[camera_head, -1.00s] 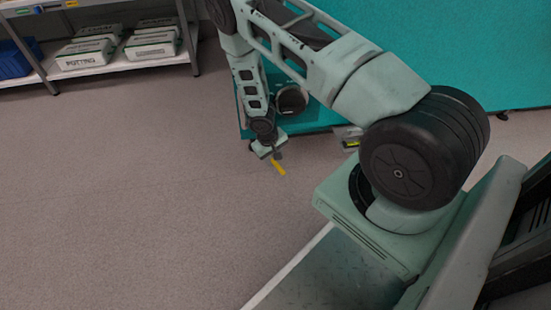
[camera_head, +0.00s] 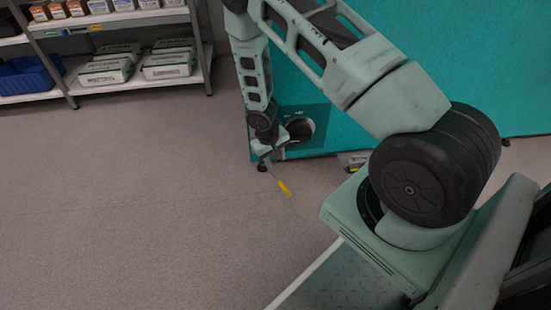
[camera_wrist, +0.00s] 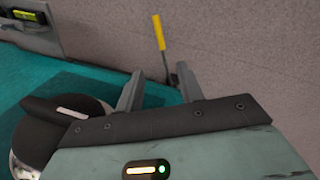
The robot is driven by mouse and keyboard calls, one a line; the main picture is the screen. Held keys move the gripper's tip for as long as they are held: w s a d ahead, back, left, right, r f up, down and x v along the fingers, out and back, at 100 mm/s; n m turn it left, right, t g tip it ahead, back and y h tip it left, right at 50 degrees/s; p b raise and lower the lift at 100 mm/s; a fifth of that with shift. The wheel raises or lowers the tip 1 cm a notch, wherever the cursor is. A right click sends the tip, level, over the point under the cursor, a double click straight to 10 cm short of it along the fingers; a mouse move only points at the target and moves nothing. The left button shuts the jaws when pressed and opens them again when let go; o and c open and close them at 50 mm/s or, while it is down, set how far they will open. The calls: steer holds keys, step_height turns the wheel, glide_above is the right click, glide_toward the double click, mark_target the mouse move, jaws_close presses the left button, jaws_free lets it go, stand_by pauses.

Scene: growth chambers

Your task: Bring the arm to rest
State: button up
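My arm reaches across the head view, bent down at its far end in front of a teal cabinet (camera_head: 335,90). My gripper (camera_head: 264,158) points down near the cabinet's lower left corner. In the wrist view my gripper (camera_wrist: 158,86) has its two fingers apart, with nothing seen clamped between them. A yellow-ended rod (camera_head: 284,188) stands out just past the fingertips; it also shows in the wrist view (camera_wrist: 159,34), close to the right finger. I cannot tell whether they touch, and the rod's base is hidden.
A dark round part (camera_head: 300,129) on the cabinet lies close beside my gripper. A latch-like part with yellow (camera_head: 354,160) sits at the cabinet's lower edge. A shelf rack (camera_head: 60,88) with white bags and a blue bin stands back left. The floor at left is clear.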

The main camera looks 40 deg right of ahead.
stand_by(0.3)
steer(key=s+a+r+n+y+p, duration=0.2)
steer(key=s+a+r+n+p, duration=0.1)
steer(key=a+r, duration=1.7)
steer(key=s+a+r+n+p, duration=0.2)
steer(key=s+a+r+n, duration=0.15)
steer(key=s+r, duration=0.65)
steer(key=s+a+r+n+p, duration=0.1)
steer(key=s+a+r+n, duration=0.25)
steer(key=s+r, duration=0.6)
step_height(320, 180, up, 38)
steer(key=p, duration=3.8)
steer(key=shift+s+a+y, duration=0.35)
steer(key=shift+a+y, duration=0.05)
steer(key=shift+a, duration=0.05)
steer(key=shift+f, duration=0.1)
